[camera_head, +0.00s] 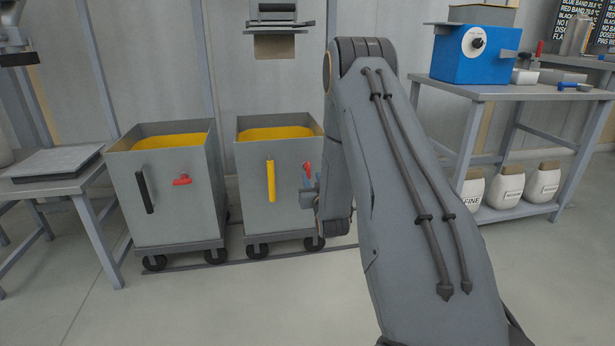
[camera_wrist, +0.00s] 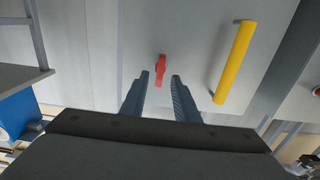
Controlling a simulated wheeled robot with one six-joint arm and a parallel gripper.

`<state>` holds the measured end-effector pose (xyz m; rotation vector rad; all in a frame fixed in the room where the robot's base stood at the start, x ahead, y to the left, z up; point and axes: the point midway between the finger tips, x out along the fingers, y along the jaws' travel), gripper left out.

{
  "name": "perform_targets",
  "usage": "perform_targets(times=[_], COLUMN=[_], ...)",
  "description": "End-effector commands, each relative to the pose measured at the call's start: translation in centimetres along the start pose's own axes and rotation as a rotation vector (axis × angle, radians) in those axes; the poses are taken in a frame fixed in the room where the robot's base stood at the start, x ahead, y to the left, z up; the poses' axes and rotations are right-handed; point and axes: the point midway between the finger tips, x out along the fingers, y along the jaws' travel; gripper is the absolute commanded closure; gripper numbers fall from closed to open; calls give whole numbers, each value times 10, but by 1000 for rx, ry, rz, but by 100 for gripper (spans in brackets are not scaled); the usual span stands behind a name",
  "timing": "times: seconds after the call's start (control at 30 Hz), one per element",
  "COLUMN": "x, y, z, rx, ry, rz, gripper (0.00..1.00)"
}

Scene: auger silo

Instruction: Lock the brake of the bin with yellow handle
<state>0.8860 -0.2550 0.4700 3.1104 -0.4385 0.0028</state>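The bin with the yellow handle (camera_head: 250,195) is a grey wheeled box filled with yellow material, left of my arm. Its upright yellow handle (camera_head: 270,181) is on the front and also shows at right in the wrist view (camera_wrist: 235,62). A red brake lever (camera_head: 307,169) sits right of the handle, roughly upright. In the wrist view the red lever (camera_wrist: 160,66) appears between and just beyond my fingertips. My gripper (camera_wrist: 160,78) is open, its two fingers apart and holding nothing. Contact with the lever cannot be told. My arm hides the bin's right side.
A second grey bin (camera_head: 160,215) with a black handle and a horizontal red lever stands at left. A table (camera_head: 60,183) is further left. A workbench (camera_head: 500,92) with a blue box (camera_head: 475,53) stands at right. The floor in front is clear.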

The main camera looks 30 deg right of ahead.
Motion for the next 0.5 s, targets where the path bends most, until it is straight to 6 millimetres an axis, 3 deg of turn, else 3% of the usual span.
perform_targets(times=[0.3,0.5], x=[49,65], y=[-1,-1], z=[1,0], rx=[0,0], ry=[2,-1], rz=[0,0], gripper=[72,72])
